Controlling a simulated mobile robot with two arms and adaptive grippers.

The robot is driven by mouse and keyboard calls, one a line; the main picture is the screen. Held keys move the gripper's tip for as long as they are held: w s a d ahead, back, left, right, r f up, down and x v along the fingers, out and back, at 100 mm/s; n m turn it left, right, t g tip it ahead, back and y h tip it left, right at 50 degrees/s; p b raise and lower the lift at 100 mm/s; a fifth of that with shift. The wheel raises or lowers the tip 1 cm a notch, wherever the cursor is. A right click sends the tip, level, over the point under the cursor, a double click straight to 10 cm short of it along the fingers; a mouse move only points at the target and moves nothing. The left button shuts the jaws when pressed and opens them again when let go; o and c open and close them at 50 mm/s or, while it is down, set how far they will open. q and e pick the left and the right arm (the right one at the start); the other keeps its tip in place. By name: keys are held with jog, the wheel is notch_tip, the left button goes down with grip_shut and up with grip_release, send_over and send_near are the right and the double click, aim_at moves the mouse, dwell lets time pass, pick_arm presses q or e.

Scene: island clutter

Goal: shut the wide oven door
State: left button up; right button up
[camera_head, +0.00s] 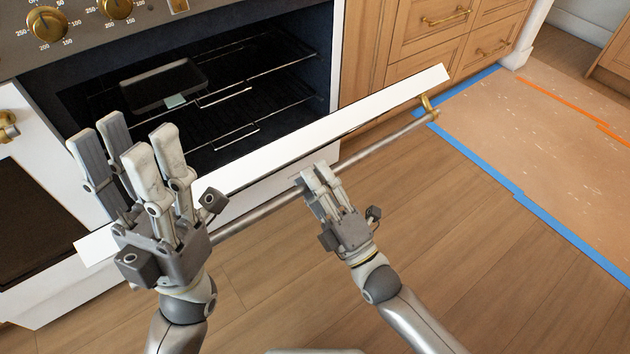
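The wide oven door (290,140) is partly open, its white top edge running slanted across the view in front of the dark oven cavity (235,75). A steel handle bar (385,138) with a brass bracket runs along its outer side. My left gripper (130,145) is open, with its fingers spread and pointing up, over the left part of the door, hiding some of its edge. I see nothing between these fingers. My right gripper (319,175) is at the middle of the handle bar, fingers close together and overlapping it. I cannot tell whether they grip it or only touch it.
A dark tray-like item (165,85) lies on a wire rack inside the oven. A second, narrower oven door (40,200) is at the left, below brass knobs (47,23). Wooden drawers (430,30) stand at the right. The wooden floor (450,230) is clear up to the blue tape (480,160).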

grip_shut()
dwell(0.3)
